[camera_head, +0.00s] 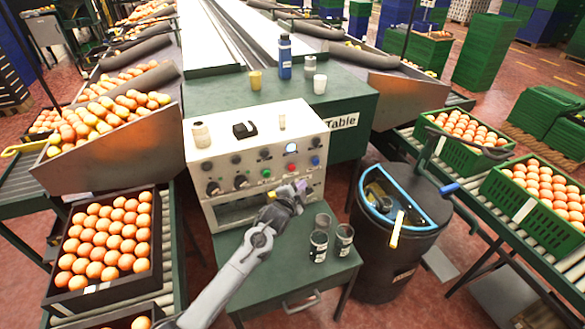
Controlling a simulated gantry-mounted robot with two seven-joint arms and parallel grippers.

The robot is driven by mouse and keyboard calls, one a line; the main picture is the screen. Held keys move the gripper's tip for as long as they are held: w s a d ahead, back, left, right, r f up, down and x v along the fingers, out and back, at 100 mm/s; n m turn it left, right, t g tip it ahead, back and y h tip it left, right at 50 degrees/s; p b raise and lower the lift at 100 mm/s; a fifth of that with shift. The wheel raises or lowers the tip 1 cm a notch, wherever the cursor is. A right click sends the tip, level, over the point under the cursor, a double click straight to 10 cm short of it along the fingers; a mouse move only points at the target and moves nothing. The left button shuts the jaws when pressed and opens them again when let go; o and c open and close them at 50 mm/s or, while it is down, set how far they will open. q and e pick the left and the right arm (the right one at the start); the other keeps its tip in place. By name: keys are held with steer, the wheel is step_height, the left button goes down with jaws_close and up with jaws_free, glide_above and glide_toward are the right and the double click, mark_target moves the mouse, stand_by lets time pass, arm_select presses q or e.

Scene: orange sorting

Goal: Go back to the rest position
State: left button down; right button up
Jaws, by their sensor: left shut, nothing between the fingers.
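My left arm (245,255) reaches up from the bottom of the head view. My left gripper (300,190) is shut and empty, in front of the lower part of the white control box (255,150). It covers some of the box's front, and I cannot tell whether it touches it. My right gripper is not in view.
Several cups (319,245) stand on the small green table (285,285), close right of my arm. A blue bottle (285,58) and two cups stand on the table behind. A black bin (400,250) stands at right. Crates of oranges (105,240) flank both sides.

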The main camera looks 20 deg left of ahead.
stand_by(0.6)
arm_select(q)
steer(key=s+d+f+n+g+p, duration=0.1)
steer(key=s+f+n+g, duration=0.3)
steer(key=s, duration=0.8)
steer(key=s+d+f+n+g+p, duration=0.1)
steer(key=s+d+f+g, duration=0.1)
steer(key=s+f, duration=0.75)
steer(key=s+a+r+n+g+p, duration=0.1)
steer(key=s+r+n+g, duration=0.25)
steer(key=s, duration=1.15)
steer(key=s+a+r+n+g, duration=0.1)
steer(key=s+r+n+g, duration=0.2)
steer(key=s, duration=1.2)
step_height(320, 180, up, 38)
steer(key=m+p, duration=0.1)
steer(key=p, duration=3.6)
steer(key=shift+w+t+p, duration=0.35)
steer(key=shift+w, duration=0.1)
steer(key=c, duration=1.8)
jaws_free()
steer(key=shift+m, duration=0.25)
steer(key=shift+c, duration=0.2)
